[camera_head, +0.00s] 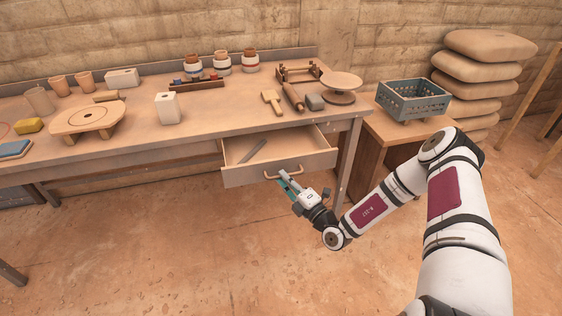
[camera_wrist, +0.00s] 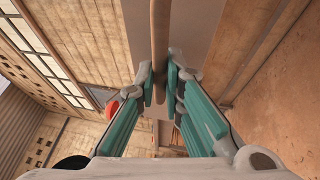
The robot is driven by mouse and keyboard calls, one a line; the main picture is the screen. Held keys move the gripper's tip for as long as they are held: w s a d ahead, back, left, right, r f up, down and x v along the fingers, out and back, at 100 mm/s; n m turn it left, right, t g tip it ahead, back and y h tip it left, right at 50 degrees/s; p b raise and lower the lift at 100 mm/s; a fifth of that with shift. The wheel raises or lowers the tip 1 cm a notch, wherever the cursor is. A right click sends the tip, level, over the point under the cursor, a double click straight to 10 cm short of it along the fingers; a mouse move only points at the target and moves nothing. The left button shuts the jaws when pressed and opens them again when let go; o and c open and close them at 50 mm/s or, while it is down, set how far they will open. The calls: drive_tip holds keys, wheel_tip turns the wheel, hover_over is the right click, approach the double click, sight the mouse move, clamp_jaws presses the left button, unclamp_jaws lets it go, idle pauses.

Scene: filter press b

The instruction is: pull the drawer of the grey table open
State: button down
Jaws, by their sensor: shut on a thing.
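The drawer (camera_head: 282,169) under the long table (camera_head: 215,124) stands partly pulled out, with its inside showing from above. A grey flat tool (camera_head: 252,151) lies in it. A curved handle (camera_head: 284,173) is fixed to the drawer's front. My gripper (camera_head: 284,178) is at the handle, coming from the front right. In the wrist view the handle (camera_wrist: 159,45) runs between the teal fingers of my gripper (camera_wrist: 160,85), which are closed on it. The exact contact at the fingertips is partly hidden.
A small wooden table (camera_head: 372,150) with a grey-blue crate (camera_head: 413,100) stands right of the long table, near my arm. Stacked sacks (camera_head: 480,75) stand behind it. Pots, a rolling pin (camera_head: 293,97) and a white block (camera_head: 167,107) are on the tabletop. The floor in front is clear.

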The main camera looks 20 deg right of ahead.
drive_tip(key=shift+s+d+p, duration=0.1)
drive_tip(key=shift+s+p, duration=0.35)
drive_tip(key=shift+s, duration=1)
drive_tip(key=c, duration=1.7)
unclamp_jaws()
drive_tip(key=shift+s, duration=0.1)
drive_tip(key=v, duration=1.1)
drive_tip(key=shift+s+d+f, duration=0.1)
drive_tip(key=shift+s+d, duration=0.05)
drive_tip(key=shift+s, duration=0.2)
